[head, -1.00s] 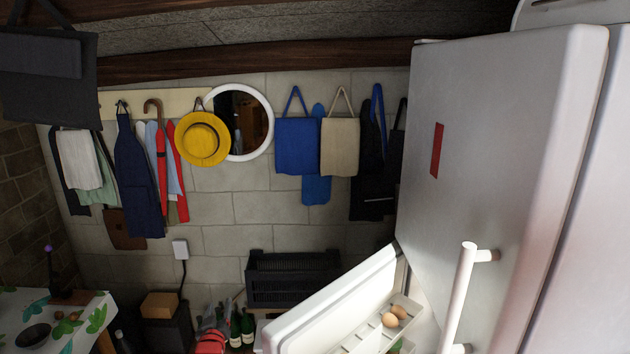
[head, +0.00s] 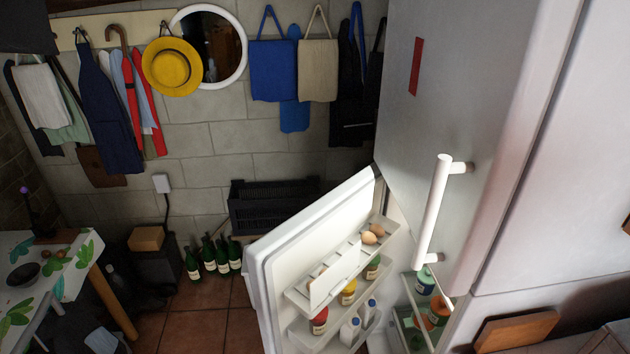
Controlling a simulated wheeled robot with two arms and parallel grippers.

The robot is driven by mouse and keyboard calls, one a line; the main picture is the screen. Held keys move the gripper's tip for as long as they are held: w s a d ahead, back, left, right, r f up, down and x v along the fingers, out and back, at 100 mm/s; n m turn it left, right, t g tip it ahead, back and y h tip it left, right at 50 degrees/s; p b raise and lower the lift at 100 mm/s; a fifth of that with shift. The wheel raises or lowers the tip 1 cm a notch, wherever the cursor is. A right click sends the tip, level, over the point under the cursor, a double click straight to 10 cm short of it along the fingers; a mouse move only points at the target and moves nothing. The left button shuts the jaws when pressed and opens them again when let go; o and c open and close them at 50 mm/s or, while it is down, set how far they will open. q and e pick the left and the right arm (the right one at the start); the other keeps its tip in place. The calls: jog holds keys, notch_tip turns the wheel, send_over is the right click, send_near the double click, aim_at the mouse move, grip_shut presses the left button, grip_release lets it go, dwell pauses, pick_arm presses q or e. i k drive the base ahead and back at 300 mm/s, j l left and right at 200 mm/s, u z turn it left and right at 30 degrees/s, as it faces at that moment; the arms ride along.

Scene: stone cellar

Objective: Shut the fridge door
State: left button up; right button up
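The fridge (head: 470,110) stands at the right in the head view, pale grey, with a white bar handle (head: 435,210) on its shut upper door. Its lower fridge door (head: 310,222) stands open, swung out to the left. The door's inner side faces me, with shelves holding eggs (head: 372,234), jars and bottles. Part of the lit interior (head: 408,308) shows beside it, with jars on shelves. Neither of my grippers is in view.
Several green bottles (head: 222,256) stand on the tiled floor left of the door, near a black slatted crate (head: 265,205). A table with a leaf-patterned top (head: 60,262) is at the left. Bare floor (head: 195,328) shows between table and door. A wooden board (head: 517,329) lies at lower right.

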aim_at(281, 262)
jog(key=i+j, duration=0.15)
jog(key=j, duration=0.2)
jog(key=i+j, duration=0.15)
jog(key=j, duration=0.2)
jog(key=i+j, duration=0.15)
jog(key=j, duration=0.25)
jog(key=i+j, duration=0.15)
jog(key=j, duration=0.2)
